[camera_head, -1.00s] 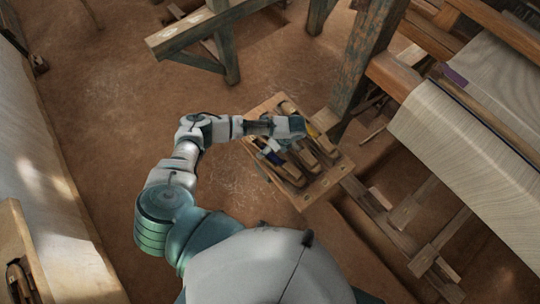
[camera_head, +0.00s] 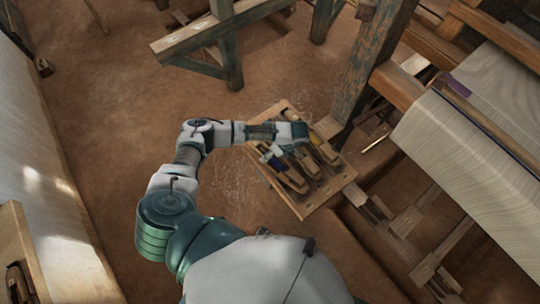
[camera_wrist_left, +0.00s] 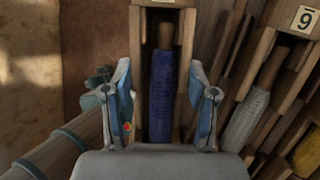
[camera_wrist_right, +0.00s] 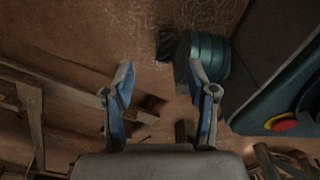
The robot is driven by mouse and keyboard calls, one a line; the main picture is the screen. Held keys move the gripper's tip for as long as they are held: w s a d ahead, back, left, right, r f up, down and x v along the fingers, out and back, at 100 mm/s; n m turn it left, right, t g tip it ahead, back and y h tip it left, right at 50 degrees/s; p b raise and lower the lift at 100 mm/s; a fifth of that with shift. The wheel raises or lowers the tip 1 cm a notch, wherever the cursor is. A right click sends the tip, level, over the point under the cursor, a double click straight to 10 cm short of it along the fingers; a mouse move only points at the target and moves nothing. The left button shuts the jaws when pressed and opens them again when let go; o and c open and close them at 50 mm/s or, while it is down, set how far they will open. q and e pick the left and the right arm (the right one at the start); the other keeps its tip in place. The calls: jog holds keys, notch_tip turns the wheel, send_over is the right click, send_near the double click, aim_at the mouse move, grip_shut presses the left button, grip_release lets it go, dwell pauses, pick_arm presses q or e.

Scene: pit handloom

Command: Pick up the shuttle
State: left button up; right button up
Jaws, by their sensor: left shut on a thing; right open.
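The shuttle (camera_wrist_left: 138,75) is a wooden boat shape with a blue yarn bobbin (camera_wrist_left: 162,90), seen in the left wrist view. My left gripper (camera_wrist_left: 162,110) is shut on it, one finger on each side. In the head view my left arm reaches over a wooden tray (camera_head: 318,201) of several shuttles. There the left fingers (camera_head: 271,157) are small and partly hidden by the wrist. I cannot tell whether the held shuttle is clear of the tray. My right gripper (camera_wrist_right: 160,105) is open and empty in the right wrist view; it does not show in the head view.
A shuttle with pale grey yarn (camera_wrist_left: 245,120) and one with yellow yarn (camera_wrist_left: 307,152) lie right of the held one. A loom post (camera_head: 362,75) stands close behind the tray. The loom's cloth (camera_head: 470,140) is to the right. Earth floor (camera_head: 100,110) is open on the left.

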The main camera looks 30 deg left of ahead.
pick_arm(q)
notch_tip(320, 180, up, 2)
jog(key=shift+s+r, duration=0.1)
jog(key=shift+r, duration=0.1)
jog(key=s+d, duration=0.3)
jog(key=s+d+p, duration=0.1)
jog(key=s, duration=0.1)
jog(key=shift+s+d+r, duration=0.25)
jog(key=shift+d+r, duration=0.05)
jog(key=shift+d, duration=0.05)
jog(key=s+d+p, duration=0.1)
jog(key=s+d, duration=0.4)
jog(key=s, duration=0.1)
jog(key=shift+s+d+r, duration=0.25)
jog(key=shift+s+r, duration=0.1)
jog(key=shift+r, duration=0.05)
pick_arm(e)
jog(key=shift+s+d+r, duration=0.15)
jog(key=shift+s+r, duration=0.05)
jog(key=shift+s, duration=0.4)
jog(key=shift+s+d+r, duration=0.1)
jog(key=shift+s+r, duration=0.05)
jog(key=shift+s, duration=0.4)
jog(key=shift+s+d+r, duration=0.15)
jog(key=shift+s+r, duration=0.05)
jog(key=shift+s, duration=0.4)
